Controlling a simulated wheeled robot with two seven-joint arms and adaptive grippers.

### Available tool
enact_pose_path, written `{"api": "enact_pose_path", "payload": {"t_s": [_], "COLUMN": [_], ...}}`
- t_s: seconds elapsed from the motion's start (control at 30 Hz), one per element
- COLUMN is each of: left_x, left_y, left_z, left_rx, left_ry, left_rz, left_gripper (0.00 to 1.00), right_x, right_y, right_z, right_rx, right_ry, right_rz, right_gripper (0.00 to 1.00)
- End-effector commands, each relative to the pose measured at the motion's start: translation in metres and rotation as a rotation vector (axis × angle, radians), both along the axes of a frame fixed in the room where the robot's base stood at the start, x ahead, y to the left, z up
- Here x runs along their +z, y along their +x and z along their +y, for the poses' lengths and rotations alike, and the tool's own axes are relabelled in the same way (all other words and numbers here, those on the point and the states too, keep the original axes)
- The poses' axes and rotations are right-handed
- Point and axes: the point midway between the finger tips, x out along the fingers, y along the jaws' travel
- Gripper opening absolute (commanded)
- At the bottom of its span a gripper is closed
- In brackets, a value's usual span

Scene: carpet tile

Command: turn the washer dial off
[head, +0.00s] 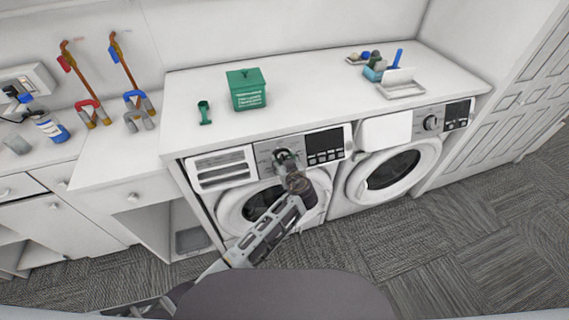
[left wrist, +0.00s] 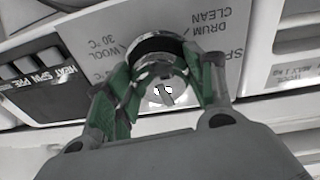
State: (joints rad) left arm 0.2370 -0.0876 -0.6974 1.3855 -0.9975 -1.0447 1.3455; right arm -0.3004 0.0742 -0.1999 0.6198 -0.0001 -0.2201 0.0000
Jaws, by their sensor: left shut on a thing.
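The left washer (head: 262,200) is a white front-loader under the counter, with a grey control panel. Its dial sits on that panel, mostly hidden by my left gripper (head: 287,158) in the head view. In the left wrist view the round metallic dial (left wrist: 162,72) is between the green-padded fingers of my left gripper (left wrist: 160,88), which is shut on it. The panel lettering around the dial shows upside down, with words such as "WOOL 30 °C" and "DRUM CLEAN". The dial's pointer direction cannot be told. My right gripper is not in view.
A second machine (head: 390,172) with its own dial (head: 431,123) stands to the right. On the counter are a green box (head: 246,90), a green scoop (head: 204,112) and a white tray (head: 402,91). A lower counter with tools is at left. Carpet floor in front is clear.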

Motion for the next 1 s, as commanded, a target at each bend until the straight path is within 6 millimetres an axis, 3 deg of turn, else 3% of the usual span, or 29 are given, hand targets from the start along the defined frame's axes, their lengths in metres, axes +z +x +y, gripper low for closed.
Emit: {"api": "enact_pose_path", "payload": {"t_s": [0.47, 0.87, 0.9, 1.0], "left_x": [0.0016, 0.0017, 0.0017, 0.0015], "left_y": [0.0003, 0.0003, 0.0004, 0.0003], "left_z": [0.0002, 0.0002, 0.0003, 0.0003], "left_rx": [-0.090, -0.099, -0.099, -0.099], "left_ry": [0.167, 0.185, 0.184, 0.184], "left_rz": [0.053, 0.059, 0.058, 0.058], "left_gripper": [0.30, 0.30, 0.58, 0.71], "right_x": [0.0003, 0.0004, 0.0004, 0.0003], "right_y": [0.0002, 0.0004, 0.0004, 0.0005], "right_z": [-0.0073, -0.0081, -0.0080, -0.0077], "right_rx": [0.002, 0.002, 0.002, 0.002], "right_ry": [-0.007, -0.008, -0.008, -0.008], "right_rz": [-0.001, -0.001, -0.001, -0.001], "right_gripper": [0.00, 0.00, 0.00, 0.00]}}
